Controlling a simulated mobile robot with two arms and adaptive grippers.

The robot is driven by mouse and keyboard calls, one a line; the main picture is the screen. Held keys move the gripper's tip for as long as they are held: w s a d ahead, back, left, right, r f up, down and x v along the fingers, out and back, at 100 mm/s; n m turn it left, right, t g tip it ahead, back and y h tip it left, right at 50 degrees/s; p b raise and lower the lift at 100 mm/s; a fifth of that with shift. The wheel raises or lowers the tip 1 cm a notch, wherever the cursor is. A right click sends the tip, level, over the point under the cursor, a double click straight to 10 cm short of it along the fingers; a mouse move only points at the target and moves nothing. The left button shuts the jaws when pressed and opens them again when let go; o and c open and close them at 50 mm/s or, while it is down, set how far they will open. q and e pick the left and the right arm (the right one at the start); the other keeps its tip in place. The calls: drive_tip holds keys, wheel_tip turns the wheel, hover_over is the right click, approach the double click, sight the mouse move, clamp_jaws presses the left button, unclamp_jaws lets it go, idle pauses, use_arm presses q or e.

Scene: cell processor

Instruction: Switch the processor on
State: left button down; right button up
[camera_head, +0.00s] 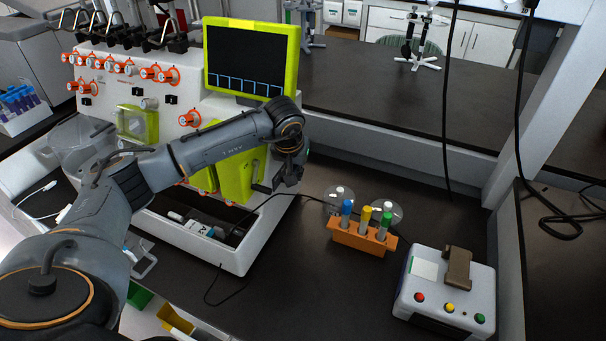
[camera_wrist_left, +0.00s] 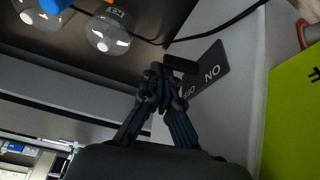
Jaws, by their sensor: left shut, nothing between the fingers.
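The processor (camera_head: 225,110) is a white machine with lime-green panels and orange-ringed knobs. Its green-framed screen (camera_head: 248,62) is dark, with a row of blue outlined boxes along the bottom. My left gripper (camera_head: 284,183) is at the machine's right side, fingers together and empty. In the left wrist view, the dark ON/OFF plate (camera_wrist_left: 210,70) is on the white side wall, just beyond and to the right of the fingertips (camera_wrist_left: 163,84). A black piece at the plate's edge (camera_wrist_left: 181,63) lies close to the fingers; I cannot tell whether they touch. My right gripper is not in view.
An orange rack (camera_head: 358,237) with three capped tubes and two clear round containers stand right of the processor. A white box (camera_head: 445,293) with coloured buttons sits at front right. A black cable (camera_head: 222,292) lies on the dark bench.

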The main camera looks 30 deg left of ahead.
use_arm(q)
drive_tip(key=shift+s+d+f+m+b, duration=0.2)
drive_tip(key=shift+s+m+b, duration=0.15)
drive_tip(key=shift+m+b, duration=0.35)
drive_tip(key=shift+s+d+r+b, duration=0.1)
drive_tip(key=shift+s+r+b, duration=0.1)
drive_tip(key=shift+s+b, duration=0.3)
drive_tip(key=shift+s+d, duration=0.4)
drive_tip(key=shift+d, duration=0.15)
drive_tip(key=shift+f, duration=0.1)
